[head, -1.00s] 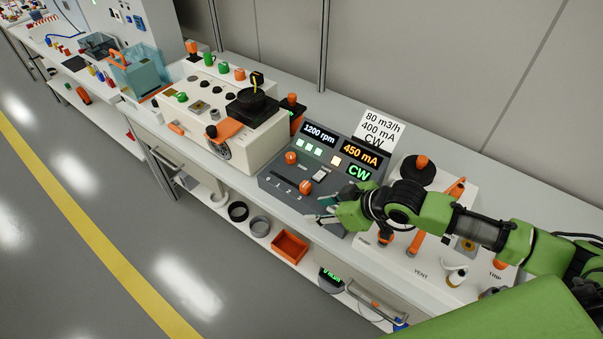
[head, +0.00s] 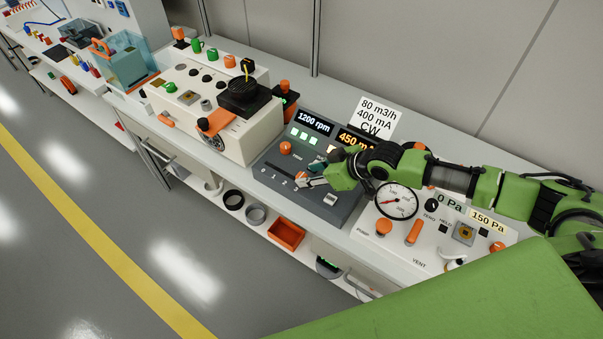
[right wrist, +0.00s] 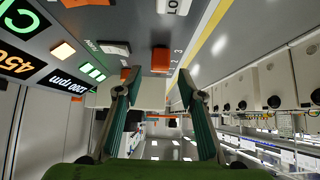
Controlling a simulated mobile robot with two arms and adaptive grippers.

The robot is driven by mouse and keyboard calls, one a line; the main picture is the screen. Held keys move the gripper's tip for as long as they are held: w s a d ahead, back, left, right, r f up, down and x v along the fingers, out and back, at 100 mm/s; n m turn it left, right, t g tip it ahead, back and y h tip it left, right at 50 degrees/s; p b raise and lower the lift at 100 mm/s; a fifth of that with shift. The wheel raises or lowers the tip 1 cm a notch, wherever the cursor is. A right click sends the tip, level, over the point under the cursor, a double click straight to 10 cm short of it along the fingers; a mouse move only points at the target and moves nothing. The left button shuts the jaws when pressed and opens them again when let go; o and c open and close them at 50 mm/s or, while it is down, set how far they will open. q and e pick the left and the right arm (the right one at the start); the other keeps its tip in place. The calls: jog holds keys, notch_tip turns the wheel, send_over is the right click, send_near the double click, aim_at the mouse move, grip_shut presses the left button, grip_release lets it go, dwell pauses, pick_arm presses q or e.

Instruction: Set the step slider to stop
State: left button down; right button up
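The dark control panel (head: 262,163) stands on the bench, with digits 0 to 3 along its front edge. In the right wrist view an orange block (right wrist: 160,60), seemingly the step slider's knob, sits beside the digits 2 and 3; its exact stop I cannot tell. My right gripper (head: 312,175) is low over the panel's front part. In the right wrist view its fingers (right wrist: 154,92) are apart with nothing held; the orange block appears beyond the fingertips. My left gripper is out of view.
An orange knob (head: 286,148) and a pale switch (head: 330,199) are on the same panel. A white sign (head: 375,117) reads 80 m3/h, 400 mA, CW. A gauge unit (head: 397,201) stands at right, a beige machine (head: 262,140) at left.

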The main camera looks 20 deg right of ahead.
aim_at(302, 176)
jog(key=shift+x, duration=2.25)
grip_shut()
